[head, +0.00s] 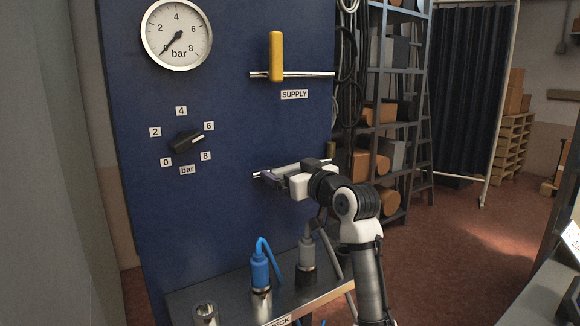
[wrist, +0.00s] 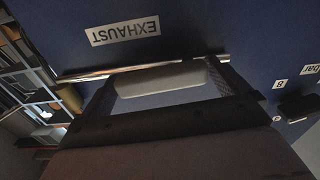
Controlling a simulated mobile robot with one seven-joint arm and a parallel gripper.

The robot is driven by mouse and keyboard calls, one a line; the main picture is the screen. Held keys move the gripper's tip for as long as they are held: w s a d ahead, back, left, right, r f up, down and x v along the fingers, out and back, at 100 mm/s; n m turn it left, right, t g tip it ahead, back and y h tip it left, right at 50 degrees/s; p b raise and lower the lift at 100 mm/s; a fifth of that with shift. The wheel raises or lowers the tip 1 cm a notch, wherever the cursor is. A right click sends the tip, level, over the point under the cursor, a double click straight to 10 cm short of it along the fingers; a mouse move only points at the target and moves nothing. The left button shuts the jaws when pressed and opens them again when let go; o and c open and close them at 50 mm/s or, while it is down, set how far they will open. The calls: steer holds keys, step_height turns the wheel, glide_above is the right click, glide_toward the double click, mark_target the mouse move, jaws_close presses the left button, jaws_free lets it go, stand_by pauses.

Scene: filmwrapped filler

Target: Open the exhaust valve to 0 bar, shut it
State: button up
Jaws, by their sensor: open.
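The exhaust valve's pale grey handle (wrist: 160,80) lies along its metal pipe (wrist: 85,75), below the upside-down EXHAUST label (wrist: 125,31) in the wrist view. My gripper (wrist: 165,92) is open, with one finger near each end of the handle; I cannot tell whether they touch it. In the head view my gripper (head: 292,175) is at the lower pipe on the blue panel (head: 225,100), and my arm hides part of the valve. The pressure gauge (head: 178,34) has its needle at the lower left, at about 0 bar.
The yellow supply handle (head: 276,57) stands upright across the upper pipe. A black knob (head: 186,140) points near 6.

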steer(key=shift+w+a, duration=0.15)
steer(key=shift+w, duration=0.05)
steer(key=c, duration=1.1)
